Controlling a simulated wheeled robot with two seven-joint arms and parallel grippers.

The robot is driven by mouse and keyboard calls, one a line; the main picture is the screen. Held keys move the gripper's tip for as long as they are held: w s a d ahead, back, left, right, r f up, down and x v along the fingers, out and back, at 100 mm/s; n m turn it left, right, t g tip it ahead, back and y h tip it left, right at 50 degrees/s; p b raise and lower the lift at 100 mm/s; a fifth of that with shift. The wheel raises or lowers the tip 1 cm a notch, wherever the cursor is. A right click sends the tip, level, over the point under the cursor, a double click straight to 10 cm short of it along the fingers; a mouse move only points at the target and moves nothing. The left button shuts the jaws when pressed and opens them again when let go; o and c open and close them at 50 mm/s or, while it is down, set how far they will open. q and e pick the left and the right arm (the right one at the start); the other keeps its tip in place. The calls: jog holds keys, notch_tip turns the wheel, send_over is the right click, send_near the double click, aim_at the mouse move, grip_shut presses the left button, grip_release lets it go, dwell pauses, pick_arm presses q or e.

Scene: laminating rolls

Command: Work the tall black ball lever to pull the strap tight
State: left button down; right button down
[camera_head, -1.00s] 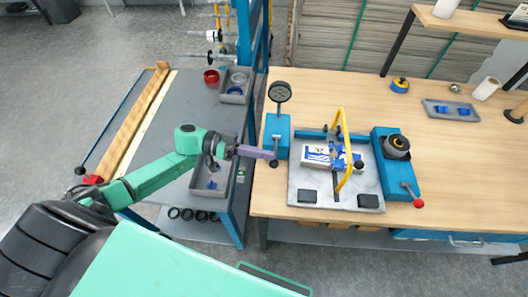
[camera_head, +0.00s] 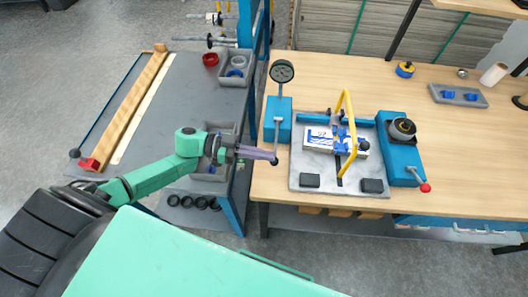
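The black ball lever (camera_head: 277,135) reaches from a blue block (camera_head: 278,106) at the bench's left end toward the near edge. Its ball (camera_head: 274,161) is at its near end. My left gripper (camera_head: 270,156) comes in from the left, with its purple fingertips at the ball. The fingers overlap in this view, so I cannot tell whether they are closed around it. A strap with blue and white marks (camera_head: 320,138) shows on a pale plate (camera_head: 305,165), partly hidden behind a yellow bar (camera_head: 349,120). My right gripper is not in view.
A round gauge (camera_head: 282,71) stands behind the blue block. A second blue unit (camera_head: 402,160) with a red ball lever (camera_head: 425,188) is right of the plate. A blue upright frame (camera_head: 238,190) stands close by my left gripper. The bench's right side (camera_head: 470,150) is mostly clear.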

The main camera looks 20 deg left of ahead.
pick_arm(q)
jog(key=shift+s+f, duration=0.1)
jog(key=shift+f, duration=0.1)
notch_tip(320, 180, up, 5)
jog(key=p, duration=0.4)
jog(key=f+b+v, duration=0.1)
jog(key=b+v, duration=0.2)
jog(key=v, duration=0.7)
jog(key=shift+a+r, duration=0.25)
